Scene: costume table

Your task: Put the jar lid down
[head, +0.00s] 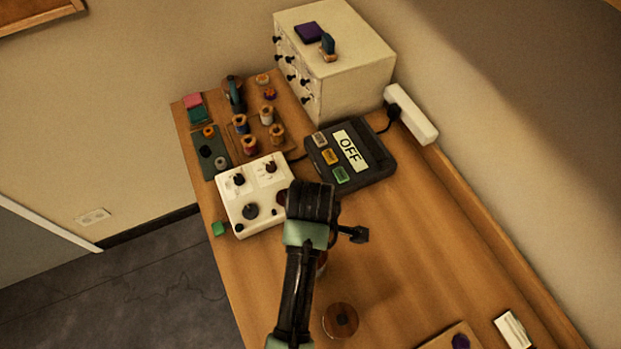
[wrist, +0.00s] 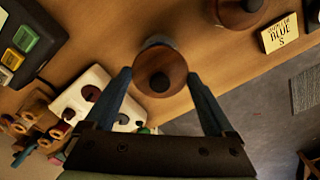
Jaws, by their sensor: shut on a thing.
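The jar lid (wrist: 173,66) is a round brown wooden disc with a dark knob, seen in the wrist view. My gripper (wrist: 160,76) is shut on it, one blue-grey finger on each side. A pale grey rounded shape, perhaps a jar, shows behind the lid's far edge; I cannot tell whether they touch. A second wooden lid with a dark knob (wrist: 232,14) is at the top of the wrist view. A similar round wooden top (head: 341,320) stands on the table in the head view. There my arm hides the fingers and held lid.
A white switch box (head: 232,207) and a dark device reading OFF (head: 375,172) stand beyond my arm. Spools, a drawer cabinet (head: 350,75) and a power strip (head: 412,115) are farther back. A labelled card (wrist: 281,34) stands near the edge.

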